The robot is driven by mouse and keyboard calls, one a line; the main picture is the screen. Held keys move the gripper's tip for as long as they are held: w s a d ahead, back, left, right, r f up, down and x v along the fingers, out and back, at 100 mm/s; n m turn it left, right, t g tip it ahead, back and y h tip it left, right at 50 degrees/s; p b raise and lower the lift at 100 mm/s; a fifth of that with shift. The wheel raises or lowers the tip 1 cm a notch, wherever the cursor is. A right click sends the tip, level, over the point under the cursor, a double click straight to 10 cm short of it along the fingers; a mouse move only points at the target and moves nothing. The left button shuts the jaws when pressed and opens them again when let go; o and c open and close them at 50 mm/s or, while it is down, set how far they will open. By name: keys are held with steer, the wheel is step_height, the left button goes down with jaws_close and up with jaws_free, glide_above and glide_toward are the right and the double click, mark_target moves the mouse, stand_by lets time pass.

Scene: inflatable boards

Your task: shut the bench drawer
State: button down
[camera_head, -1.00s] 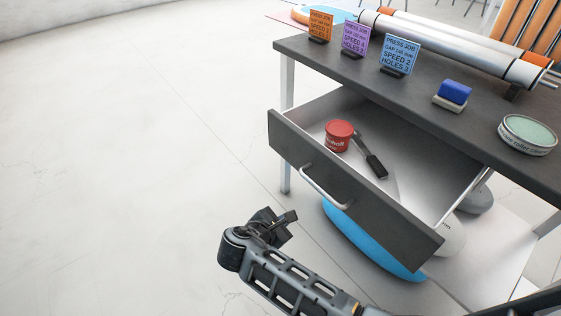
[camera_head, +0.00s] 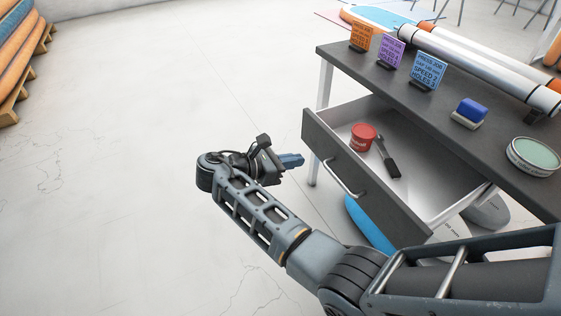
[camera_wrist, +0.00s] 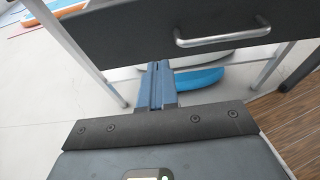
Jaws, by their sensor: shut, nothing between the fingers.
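The bench drawer (camera_head: 368,184) is pulled out from under the dark bench top (camera_head: 440,105). A red tin (camera_head: 362,138) and a black-handled tool (camera_head: 389,160) lie inside it. The bar handle (camera_head: 343,179) is on its dark front panel; the handle also shows at the upper right of the wrist view (camera_wrist: 222,39). My gripper (camera_head: 292,160) is shut and empty. It points at the drawer front from the left, apart from the handle. In the wrist view the closed fingers (camera_wrist: 160,72) point toward the lower edge of the front panel, left of the handle; whether they touch it I cannot tell.
On the bench stand several things: an orange card (camera_head: 361,36), a purple card (camera_head: 390,53), a blue card (camera_head: 427,70), a blue-and-white block (camera_head: 468,113), a round green-topped tin (camera_head: 534,155) and long rollers (camera_head: 480,60). A bench leg (camera_head: 322,120) stands behind my gripper.

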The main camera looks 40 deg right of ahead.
mark_target(327, 152)
steer(key=x, duration=0.4)
steer(key=r+x, duration=0.1)
steer(key=x, duration=0.1)
steer(key=shift+s+d+f, duration=0.15)
steer(key=shift+d, duration=0.7)
steer(key=shift+s+d, duration=0.1)
steer(key=s+d+p, duration=0.1)
steer(key=s+d, duration=0.1)
steer(key=d, duration=0.5)
steer(key=s+d+p, duration=0.2)
steer(key=d, duration=0.6)
steer(key=s+d+p, duration=0.1)
steer(key=s+d, duration=0.1)
steer(key=d, duration=0.5)
steer(key=shift+s+d, duration=0.3)
steer(key=shift+d, duration=0.1)
steer(key=shift+s+d, duration=0.15)
steer(key=shift+d, duration=0.2)
steer(key=shift+d, duration=0.1)
steer(key=shift+a+p, duration=0.25)
steer(key=shift+p, duration=0.1)
steer(key=v, duration=0.4)
steer(key=f+p+v, duration=0.1)
steer(key=v, duration=0.9)
steer(key=shift+w+a+f, duration=0.15)
steer(key=shift+w+a, duration=0.1)
